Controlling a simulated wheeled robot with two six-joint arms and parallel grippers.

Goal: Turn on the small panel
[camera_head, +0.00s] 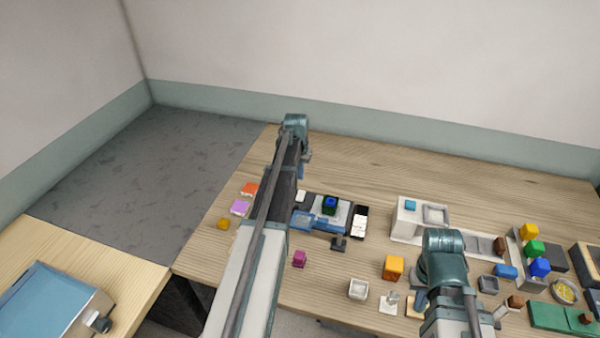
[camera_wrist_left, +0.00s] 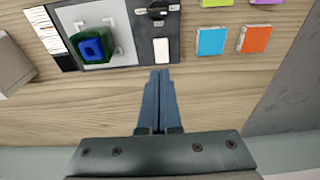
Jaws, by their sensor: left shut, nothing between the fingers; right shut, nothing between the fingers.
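A small dark panel (camera_wrist_left: 158,42) with a round black knob (camera_wrist_left: 157,10) and a white button (camera_wrist_left: 161,50) lies on the table. The white button also shows in the head view (camera_head: 300,197), just right of my left arm. My left gripper (camera_wrist_left: 160,73) is shut and empty. Its fingertips show at the panel's edge near the white button; I cannot tell whether they touch it. In the head view my left gripper (camera_head: 302,174) hangs just beyond the button. My right arm reaches in from the lower right, and its fingers are hidden.
A grey plate with a green and blue block (camera_head: 330,205) adjoins the panel. Coloured tiles, orange (camera_wrist_left: 255,39) and blue (camera_wrist_left: 212,41) among them, lie on its other side. A magenta cube (camera_head: 299,259) and an orange cube (camera_head: 394,267) stand nearer. The table behind the panel is bare.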

